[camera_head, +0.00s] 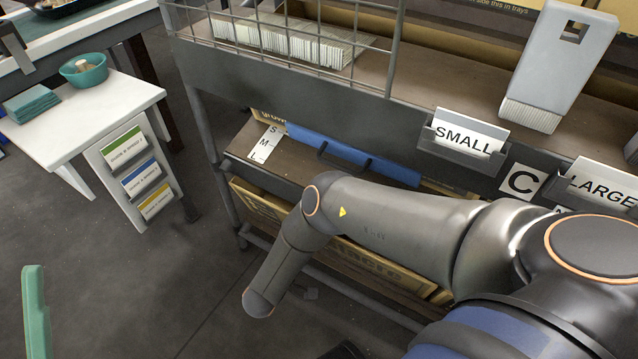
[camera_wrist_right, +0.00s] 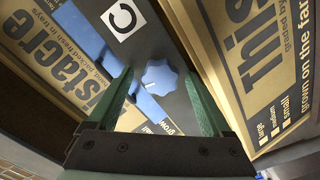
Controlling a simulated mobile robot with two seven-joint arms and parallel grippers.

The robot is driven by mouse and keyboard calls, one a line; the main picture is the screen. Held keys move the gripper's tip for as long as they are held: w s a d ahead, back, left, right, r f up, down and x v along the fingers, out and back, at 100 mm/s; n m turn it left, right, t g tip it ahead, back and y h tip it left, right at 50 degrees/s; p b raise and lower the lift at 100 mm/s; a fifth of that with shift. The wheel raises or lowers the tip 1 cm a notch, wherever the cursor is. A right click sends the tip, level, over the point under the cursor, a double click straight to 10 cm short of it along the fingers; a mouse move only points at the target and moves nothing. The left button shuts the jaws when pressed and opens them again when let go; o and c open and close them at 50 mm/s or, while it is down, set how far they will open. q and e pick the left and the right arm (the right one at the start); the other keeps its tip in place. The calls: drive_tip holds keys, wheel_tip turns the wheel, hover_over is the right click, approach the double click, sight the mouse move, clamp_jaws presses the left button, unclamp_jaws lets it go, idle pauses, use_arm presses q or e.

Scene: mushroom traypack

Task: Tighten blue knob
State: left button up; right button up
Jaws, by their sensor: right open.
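In the right wrist view, the blue knob (camera_wrist_right: 160,77) is a lobed knob with a white mark, mounted on a dark grey panel. My right gripper (camera_wrist_right: 160,86) is open, with one green finger to each side of the knob. The picture does not settle whether either finger touches it. In the head view my right arm crosses the shelf front, and the right gripper and knob are not visible. A green upright piece (camera_head: 35,312) at the lower left edge looks like one finger of my left gripper. Its jaw opening does not show.
Printed cardboard boxes (camera_wrist_right: 258,60) flank the panel in the wrist view, close to the gripper. In the head view, a rack holds a SMALL label (camera_head: 467,134) and a LARGE label (camera_head: 604,186). A white side table (camera_head: 85,128) stands left, with open floor before it.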

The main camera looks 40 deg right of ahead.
clamp_jaws()
idle(0.5)
drive_tip(key=shift+m, duration=0.4)
drive_tip(key=shift+n+p, duration=2.55)
drive_tip(key=shift+n, duration=14.35)
